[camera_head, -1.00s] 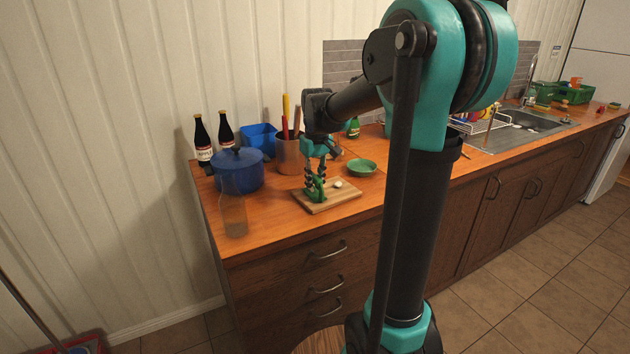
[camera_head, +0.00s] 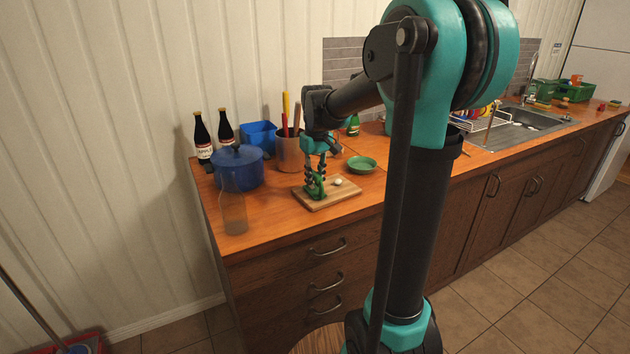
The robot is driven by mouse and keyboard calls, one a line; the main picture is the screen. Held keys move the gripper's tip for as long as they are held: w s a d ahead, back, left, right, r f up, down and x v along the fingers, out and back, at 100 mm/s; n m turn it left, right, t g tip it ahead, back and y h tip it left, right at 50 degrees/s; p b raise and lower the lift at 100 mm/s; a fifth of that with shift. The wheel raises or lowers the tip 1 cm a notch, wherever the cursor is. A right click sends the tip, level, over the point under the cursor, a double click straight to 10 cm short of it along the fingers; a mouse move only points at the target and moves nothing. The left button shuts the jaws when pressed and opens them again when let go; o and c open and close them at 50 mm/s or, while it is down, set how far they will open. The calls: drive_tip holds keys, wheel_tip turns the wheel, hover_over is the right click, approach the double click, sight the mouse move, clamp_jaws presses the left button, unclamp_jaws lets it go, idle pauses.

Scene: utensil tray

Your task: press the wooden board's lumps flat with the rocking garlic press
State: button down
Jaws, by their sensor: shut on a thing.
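The wooden board (camera_head: 341,197) lies on the counter near its front edge. A small whitish lump (camera_head: 338,181) sits on the board, right of my gripper. The green rocking garlic press (camera_head: 316,188) is at the board's left part, low over it or touching it; I cannot tell which. My gripper (camera_head: 315,177) points down from above and is shut on the press. Its fingers partly hide the press, and any lump under the press is hidden.
A green bowl (camera_head: 362,164) stands behind the board to the right. A utensil pot (camera_head: 289,152), a blue lidded pot (camera_head: 237,170) and a clear bottle (camera_head: 233,211) stand to the left. Two dark bottles (camera_head: 203,140) are at the back left. The counter's front right is clear.

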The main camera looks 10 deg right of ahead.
drive_tip(key=shift+r, duration=2.15)
drive_tip(key=shift+d, duration=0.1)
